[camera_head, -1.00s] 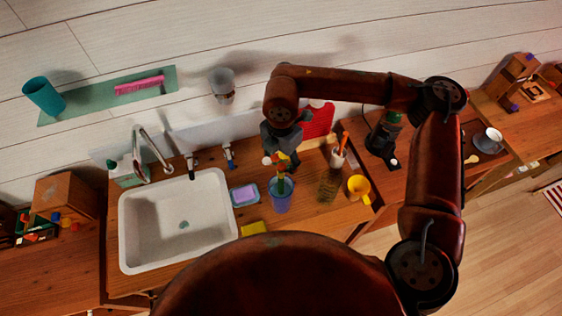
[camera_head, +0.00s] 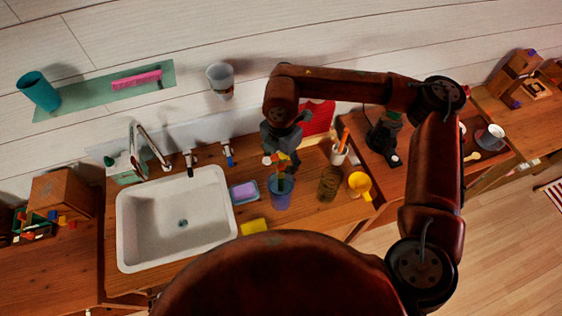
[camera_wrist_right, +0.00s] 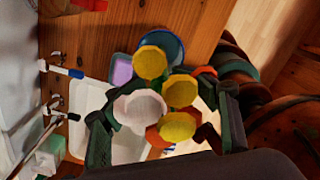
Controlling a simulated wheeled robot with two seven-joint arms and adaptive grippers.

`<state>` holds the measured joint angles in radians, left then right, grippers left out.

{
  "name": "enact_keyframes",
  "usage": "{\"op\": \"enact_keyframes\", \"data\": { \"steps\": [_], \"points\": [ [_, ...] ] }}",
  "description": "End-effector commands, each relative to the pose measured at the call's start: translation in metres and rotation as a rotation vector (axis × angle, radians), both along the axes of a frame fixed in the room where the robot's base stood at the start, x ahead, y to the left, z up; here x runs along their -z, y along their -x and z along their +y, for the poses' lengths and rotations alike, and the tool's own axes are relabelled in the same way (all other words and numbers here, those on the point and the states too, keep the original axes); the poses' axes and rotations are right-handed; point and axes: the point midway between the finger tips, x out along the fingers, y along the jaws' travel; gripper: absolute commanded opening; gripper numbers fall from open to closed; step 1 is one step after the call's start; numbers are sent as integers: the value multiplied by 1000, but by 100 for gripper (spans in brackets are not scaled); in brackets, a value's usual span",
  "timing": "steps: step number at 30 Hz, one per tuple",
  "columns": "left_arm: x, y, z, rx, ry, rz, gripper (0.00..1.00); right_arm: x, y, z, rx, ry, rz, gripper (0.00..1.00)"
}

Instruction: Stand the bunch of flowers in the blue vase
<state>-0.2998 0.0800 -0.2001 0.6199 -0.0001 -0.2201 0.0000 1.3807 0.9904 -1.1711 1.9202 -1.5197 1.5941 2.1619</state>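The blue vase (camera_head: 280,197) stands upright on the wooden counter, right of the sink. The bunch of flowers (camera_head: 283,161) is right above it, with green stems reaching down into its mouth. My right gripper (camera_head: 282,158) points down over the vase, around the flowers. In the right wrist view the yellow, white and orange flower heads (camera_wrist_right: 160,95) fill the space between my fingers and hide the fingertips. Whether the fingers press on the stems is hidden. The vase's blue rim (camera_wrist_right: 176,44) shows behind the heads. My left gripper is not in view.
The white sink (camera_head: 135,235) is to the left. A purple soap in a blue dish (camera_head: 243,191) and a yellow sponge (camera_head: 253,227) lie near the vase. A brownish glass (camera_head: 328,184), a yellow cup (camera_head: 360,184) and a white holder (camera_head: 339,154) stand to its right.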

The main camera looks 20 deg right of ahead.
Motion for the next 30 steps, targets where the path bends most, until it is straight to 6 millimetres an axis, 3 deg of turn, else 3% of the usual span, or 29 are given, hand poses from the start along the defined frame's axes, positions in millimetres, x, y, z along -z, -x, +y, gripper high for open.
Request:
{"op": "enact_keyframes", "data": {
  "steps": [11, 17, 27, 30],
  "points": [
    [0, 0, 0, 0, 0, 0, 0, 0, 0, 0, 0, 0, 0, 76],
    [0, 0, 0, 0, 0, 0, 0, 0, 0, 0, 0, 0, 0, 76],
    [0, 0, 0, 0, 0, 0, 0, 0, 0, 0, 0, 0, 0, 99],
    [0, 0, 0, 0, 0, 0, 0, 0, 0, 0, 0, 0, 0, 100]
  ]
}}
